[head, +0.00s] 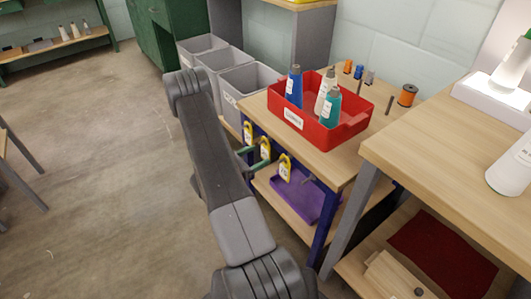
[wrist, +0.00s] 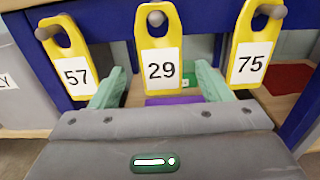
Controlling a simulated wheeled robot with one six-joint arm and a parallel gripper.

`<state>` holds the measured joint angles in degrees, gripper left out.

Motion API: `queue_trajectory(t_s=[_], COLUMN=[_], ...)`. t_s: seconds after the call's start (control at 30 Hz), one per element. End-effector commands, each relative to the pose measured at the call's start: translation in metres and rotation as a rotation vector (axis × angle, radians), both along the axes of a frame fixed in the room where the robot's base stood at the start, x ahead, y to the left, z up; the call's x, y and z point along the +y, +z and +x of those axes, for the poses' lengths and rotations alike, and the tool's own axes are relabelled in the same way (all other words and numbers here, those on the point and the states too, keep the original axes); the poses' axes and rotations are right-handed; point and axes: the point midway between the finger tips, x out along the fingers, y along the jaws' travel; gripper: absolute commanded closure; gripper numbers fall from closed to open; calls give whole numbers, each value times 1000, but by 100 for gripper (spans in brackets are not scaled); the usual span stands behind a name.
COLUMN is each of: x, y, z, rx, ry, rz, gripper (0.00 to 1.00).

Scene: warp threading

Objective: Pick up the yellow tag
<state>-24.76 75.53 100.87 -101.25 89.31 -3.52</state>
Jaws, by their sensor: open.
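Three yellow tags with white number labels hang from grey pegs in a row on the table's blue front. In the wrist view they are tag 57 (wrist: 68,52) at left, tag 29 (wrist: 160,45) in the middle and tag 75 (wrist: 257,45) at right. They also show small in the head view, the nearest one (head: 285,166) at right. My gripper (wrist: 161,72) is open and empty. Its two green fingers stand apart, either side of tag 29's lower part as seen in the wrist view; I cannot tell whether they touch it.
A red bin (head: 348,127) with several bottles stands on the wooden table above the tags. A purple tray (head: 300,199) lies on the shelf below. Grey bins (head: 243,82) stand to the left of the table.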

Motion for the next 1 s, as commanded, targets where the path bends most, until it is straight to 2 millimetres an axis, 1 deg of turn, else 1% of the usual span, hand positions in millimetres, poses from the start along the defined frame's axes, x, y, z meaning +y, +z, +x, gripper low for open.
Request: queue_trajectory(t_s=[0.03,0.27,0.5,0.6,0.7,0.9,0.93,1.0], x=[-5,-14,-41,-48,-52,-52,-52,-52], y=[0,0,2,3,3,4,4,4], z=[3,9,27,33,36,36,36,36], rx=[0,0,-1,-1,-1,0,0,0], ry=[-3,-3,-4,-3,-1,0,0,0], rz=[0,0,1,1,1,0,0,0], gripper=[29,29,29,29,29,29,31,45])
